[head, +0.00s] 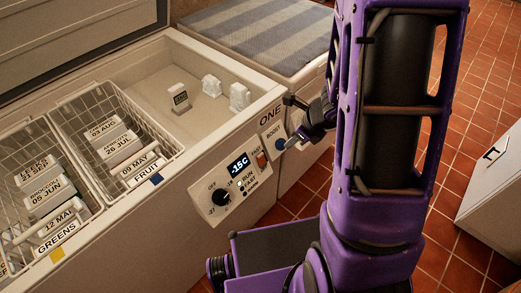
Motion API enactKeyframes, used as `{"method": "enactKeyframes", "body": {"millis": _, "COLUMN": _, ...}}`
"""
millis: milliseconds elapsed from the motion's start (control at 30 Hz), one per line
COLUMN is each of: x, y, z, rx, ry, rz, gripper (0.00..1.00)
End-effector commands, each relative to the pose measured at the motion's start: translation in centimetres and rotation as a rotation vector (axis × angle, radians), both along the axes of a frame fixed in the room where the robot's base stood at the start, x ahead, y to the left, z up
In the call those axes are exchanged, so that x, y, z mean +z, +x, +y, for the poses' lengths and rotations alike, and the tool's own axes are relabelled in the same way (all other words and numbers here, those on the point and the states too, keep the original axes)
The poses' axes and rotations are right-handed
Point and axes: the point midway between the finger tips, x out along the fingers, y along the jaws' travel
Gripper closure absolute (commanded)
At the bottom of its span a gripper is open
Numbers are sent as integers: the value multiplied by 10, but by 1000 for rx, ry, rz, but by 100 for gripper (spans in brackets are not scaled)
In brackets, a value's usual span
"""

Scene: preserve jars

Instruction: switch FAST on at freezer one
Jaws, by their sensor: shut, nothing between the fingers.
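Freezer one (220,130) stands open in the head view, with the label ONE on its front edge. Its control panel (222,207) has a black dial (221,197), a display (238,164) reading about -15C and small RUN and FAST markings (249,182). A red switch (262,160) sits right of the display. A blue round button (280,144) is by a BOOST label, further right. My gripper (293,141) is shut and empty, with its tip close to the blue button. I cannot tell whether they touch. Whether a FAST lamp is lit is too small to tell.
Wire baskets (140,125) with labelled packs fill the freezer's left side. Several white pieces (212,84) lie inside on the right. A second chest with a striped cover (262,35) stands behind. A pale box (490,200) is at right on the tiled floor.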

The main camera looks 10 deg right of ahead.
Motion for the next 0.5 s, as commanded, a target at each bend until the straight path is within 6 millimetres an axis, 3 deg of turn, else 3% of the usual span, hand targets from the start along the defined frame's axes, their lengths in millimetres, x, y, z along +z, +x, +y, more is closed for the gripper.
{"method": "enactKeyframes", "body": {"millis": 200, "x": -11, "y": -16, "z": 6, "rx": -68, "ry": 42, "rz": 45, "gripper": 100}}
{"method": "enactKeyframes", "body": {"millis": 500, "x": -11, "y": -16, "z": 6, "rx": -70, "ry": 43, "rz": 45, "gripper": 100}}
